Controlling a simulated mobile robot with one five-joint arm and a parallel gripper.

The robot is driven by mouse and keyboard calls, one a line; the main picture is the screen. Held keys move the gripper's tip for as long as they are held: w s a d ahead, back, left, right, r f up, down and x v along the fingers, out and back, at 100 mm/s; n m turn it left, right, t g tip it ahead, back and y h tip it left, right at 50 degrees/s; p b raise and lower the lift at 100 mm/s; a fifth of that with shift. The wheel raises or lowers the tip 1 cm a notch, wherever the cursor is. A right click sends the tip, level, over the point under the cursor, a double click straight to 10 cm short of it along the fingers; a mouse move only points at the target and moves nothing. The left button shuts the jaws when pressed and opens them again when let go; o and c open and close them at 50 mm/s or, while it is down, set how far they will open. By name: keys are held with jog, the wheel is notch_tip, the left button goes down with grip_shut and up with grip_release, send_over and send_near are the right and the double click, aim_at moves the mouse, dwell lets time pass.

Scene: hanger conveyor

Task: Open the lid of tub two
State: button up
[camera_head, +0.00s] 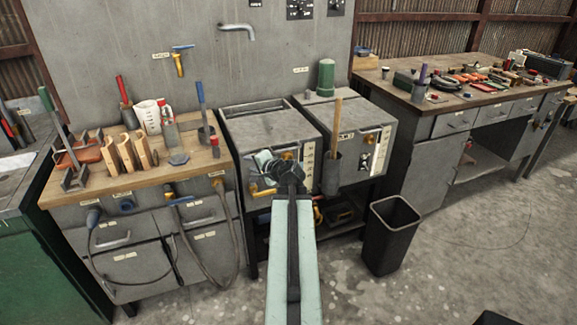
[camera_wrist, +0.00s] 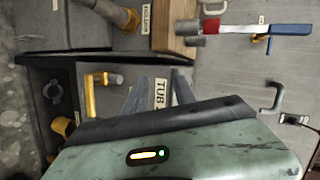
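Two grey tubs stand side by side in the middle of the head view, the left tub (camera_head: 262,130) and the right tub (camera_head: 368,112). Both tops look flat and closed. My gripper (camera_head: 287,178) is in front of the left tub, near its front face, and hides part of it. In the wrist view a label starting with "TUB" (camera_wrist: 161,93) shows between the two grey fingers of my gripper (camera_wrist: 158,92); its end is hard to read. The fingers are apart with nothing seen between them. A yellow handle (camera_wrist: 90,95) is beside them, outside the grip.
A wooden-topped bench (camera_head: 100,195) with tools stands left of the tubs. A black bin (camera_head: 390,235) is on the floor at right. A mallet with a wooden handle (camera_head: 336,125) stands before the right tub. A long workbench (camera_head: 440,115) is at right.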

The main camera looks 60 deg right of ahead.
aim_at(289, 149)
jog(key=s+d+m+h+b, duration=0.2)
jog(key=s+d+m+h, duration=0.3)
jog(key=s+d, duration=0.7)
jog(key=x, duration=0.5)
jog(key=b+x, duration=0.1)
jog(key=x, duration=0.2)
jog(key=shift+w+a+r, duration=0.2)
jog(key=shift+a+r, duration=0.05)
jog(key=shift+r, duration=0.05)
jog(key=shift+a, duration=0.1)
grip_shut()
